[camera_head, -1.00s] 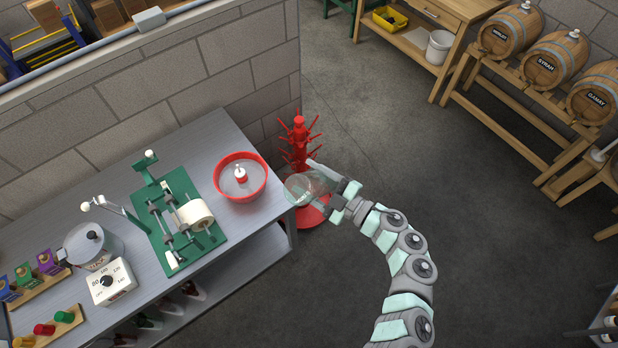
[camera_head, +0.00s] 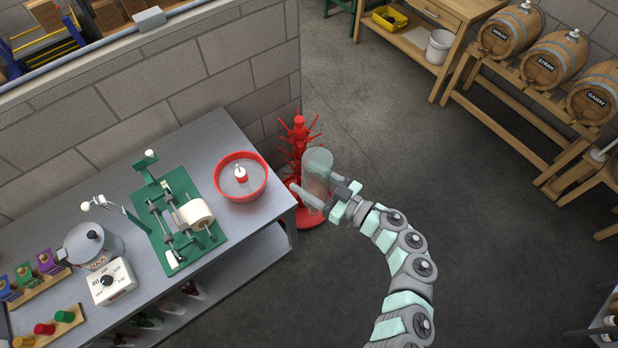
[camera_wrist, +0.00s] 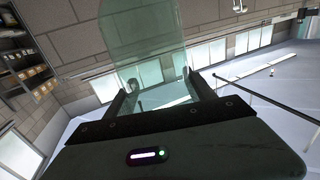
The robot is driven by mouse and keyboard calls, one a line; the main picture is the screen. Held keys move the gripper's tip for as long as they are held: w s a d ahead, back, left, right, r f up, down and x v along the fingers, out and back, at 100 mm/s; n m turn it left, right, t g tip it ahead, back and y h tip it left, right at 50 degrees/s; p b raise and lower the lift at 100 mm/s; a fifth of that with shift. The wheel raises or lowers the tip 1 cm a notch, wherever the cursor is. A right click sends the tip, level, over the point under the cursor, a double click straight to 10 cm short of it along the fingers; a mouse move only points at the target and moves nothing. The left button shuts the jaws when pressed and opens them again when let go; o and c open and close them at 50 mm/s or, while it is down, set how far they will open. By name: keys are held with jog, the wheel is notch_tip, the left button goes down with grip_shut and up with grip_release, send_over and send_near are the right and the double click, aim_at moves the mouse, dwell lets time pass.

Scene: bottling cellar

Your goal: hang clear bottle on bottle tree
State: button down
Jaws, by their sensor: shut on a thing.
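The clear bottle (camera_head: 317,168) is see-through and held roughly upright, its base end up, in front of the red bottle tree's right side. My gripper (camera_head: 322,196) is shut on the lower part of the bottle. In the wrist view the bottle (camera_wrist: 140,35) rises between the two fingers of my gripper (camera_wrist: 163,95). The red bottle tree (camera_head: 299,130) stands on the floor at the bench's corner, with several pegs around its post. The bottle and fingers hide part of its post and base. I cannot tell whether the bottle touches a peg.
The grey bench (camera_head: 130,160) is left of the tree, with a red bowl (camera_head: 240,178) near its corner and a green-based device (camera_head: 180,222). A block wall (camera_head: 240,70) is close behind. Barrels (camera_head: 553,55) rest on a rack at the far right. The floor right of the tree is clear.

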jog(key=b, duration=0.2)
jog(key=shift+w+f+y+b, duration=0.1)
jog(key=shift+f+y+b, duration=0.2)
jog(key=shift+y, duration=0.1)
jog(key=shift+n+t+y+b, duration=0.3)
jog(key=shift+t+y+b, duration=0.15)
jog(key=shift+b, duration=0.45)
jog(key=shift+r+t, duration=0.25)
jog(key=shift+r, duration=0.1)
jog(key=shift+f+b, duration=0.1)
jog(key=shift+b, duration=0.25)
jog(key=y+b, duration=0.2)
jog(key=b, duration=0.1)
jog(key=shift+f+n+t+b, duration=0.3)
jog(key=shift+n, duration=0.1)
jog(key=shift+r+b, duration=0.1)
jog(key=shift+b, duration=0.3)
jog(key=shift+r+n+y, duration=0.25)
jog(key=shift+r+n, duration=0.05)
jog(key=shift+r, duration=0.05)
jog(key=shift+f, duration=0.15)
